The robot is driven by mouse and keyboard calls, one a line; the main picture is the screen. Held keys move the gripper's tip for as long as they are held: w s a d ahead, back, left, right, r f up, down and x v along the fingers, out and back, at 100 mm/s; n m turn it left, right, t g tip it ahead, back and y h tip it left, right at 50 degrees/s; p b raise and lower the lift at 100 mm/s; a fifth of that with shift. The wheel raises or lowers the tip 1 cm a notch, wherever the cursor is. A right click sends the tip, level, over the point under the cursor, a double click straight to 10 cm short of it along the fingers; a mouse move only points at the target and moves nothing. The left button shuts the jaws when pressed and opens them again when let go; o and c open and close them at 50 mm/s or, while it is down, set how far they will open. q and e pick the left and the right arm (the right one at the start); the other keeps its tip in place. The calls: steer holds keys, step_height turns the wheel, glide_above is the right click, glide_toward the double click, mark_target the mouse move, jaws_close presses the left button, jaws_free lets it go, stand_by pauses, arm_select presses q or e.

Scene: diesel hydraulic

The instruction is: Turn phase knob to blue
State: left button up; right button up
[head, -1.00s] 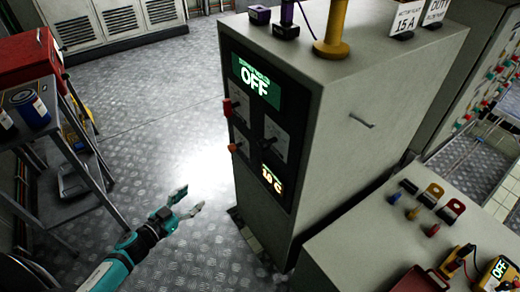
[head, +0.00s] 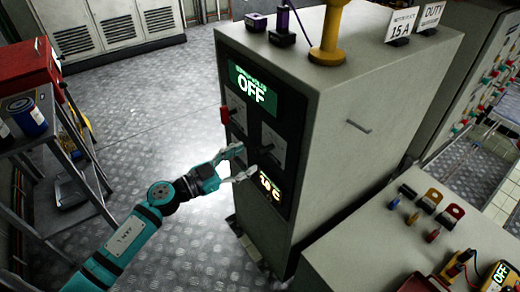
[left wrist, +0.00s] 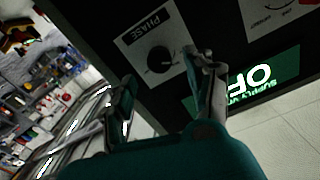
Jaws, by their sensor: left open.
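The phase knob (left wrist: 160,58) is a dark round knob on a pale plate marked PHASE in the left wrist view. In the head view it appears to be the right-hand dial (head: 268,147) on the black panel of the grey cabinet. My left gripper (head: 246,160) is open in front of the lower panel. In the left wrist view its two fingers (left wrist: 160,68) appear on either side of the knob's line of sight. I cannot tell whether they touch it. No blue mark is legible on the dial. My right gripper is not in view.
A green display (head: 253,88) reads OFF above the dials. A red handle (head: 224,115) sticks out at the panel's left. A lower display (head: 269,187) glows. A shelf ladder (head: 50,140) stands left. A grey bench (head: 365,225) with small parts stands right.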

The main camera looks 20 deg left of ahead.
mark_target(257, 154)
arm_select(q)
steer(key=x, duration=0.6)
steer(key=shift+c, duration=0.4)
jaws_close()
